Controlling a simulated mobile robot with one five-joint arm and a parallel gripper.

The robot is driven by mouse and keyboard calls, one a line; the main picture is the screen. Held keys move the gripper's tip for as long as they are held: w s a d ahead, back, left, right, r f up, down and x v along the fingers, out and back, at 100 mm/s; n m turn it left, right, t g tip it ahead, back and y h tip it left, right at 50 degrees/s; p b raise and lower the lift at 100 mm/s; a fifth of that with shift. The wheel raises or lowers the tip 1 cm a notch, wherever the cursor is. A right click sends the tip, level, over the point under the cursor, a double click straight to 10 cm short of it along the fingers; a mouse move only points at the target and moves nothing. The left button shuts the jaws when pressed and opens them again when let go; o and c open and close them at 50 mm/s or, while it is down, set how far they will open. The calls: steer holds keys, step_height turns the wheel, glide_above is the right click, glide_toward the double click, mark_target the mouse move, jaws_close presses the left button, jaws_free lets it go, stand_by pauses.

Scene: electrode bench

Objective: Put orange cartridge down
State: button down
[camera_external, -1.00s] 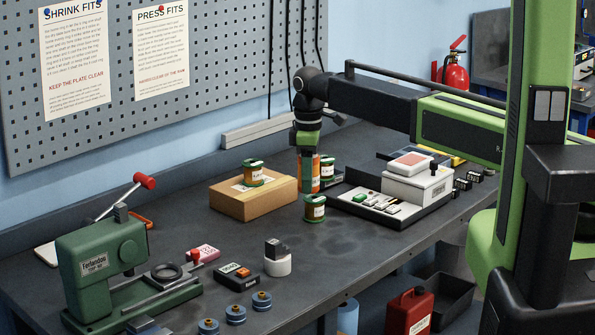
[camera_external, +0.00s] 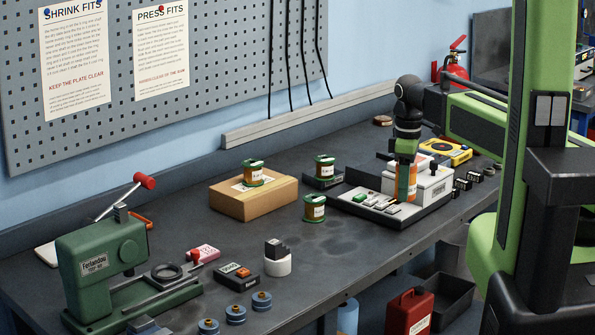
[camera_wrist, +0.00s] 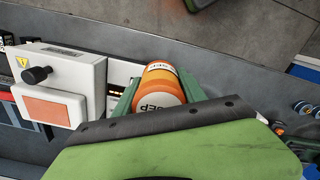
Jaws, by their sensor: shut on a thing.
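The orange cartridge (camera_wrist: 161,89) has a white label with dark letters and an orange cap. My gripper (camera_wrist: 158,98) is shut on it, with a green finger on each side. In the external view the orange cartridge (camera_external: 412,178) hangs upright below my gripper (camera_external: 406,155), in front of the white box-shaped device. It appears to be over the dark tray (camera_external: 425,212). I cannot tell whether its lower end touches anything.
The white device (camera_external: 433,183) stands in the tray with several small parts. Green-topped jars stand on a cardboard box (camera_external: 240,205), on a dark block and on the bench. A yellow item (camera_external: 452,151) lies behind. The bench's front middle has free room.

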steer(key=b, duration=0.5)
glide_above(363, 237)
step_height(363, 237, down, 6)
steer(key=shift+a+f, duration=0.1)
step_height(363, 237, down, 4)
steer(key=b, duration=0.4)
steer(key=shift+f, duration=0.15)
steer(key=shift+r, duration=0.3)
steer(key=shift+f, duration=0.25)
steer(key=c, duration=0.7)
jaws_free()
steer(key=shift+r, duration=0.1)
steer(key=shift+o, duration=0.2)
step_height(363, 237, up, 12)
steer(key=p, duration=1.2)
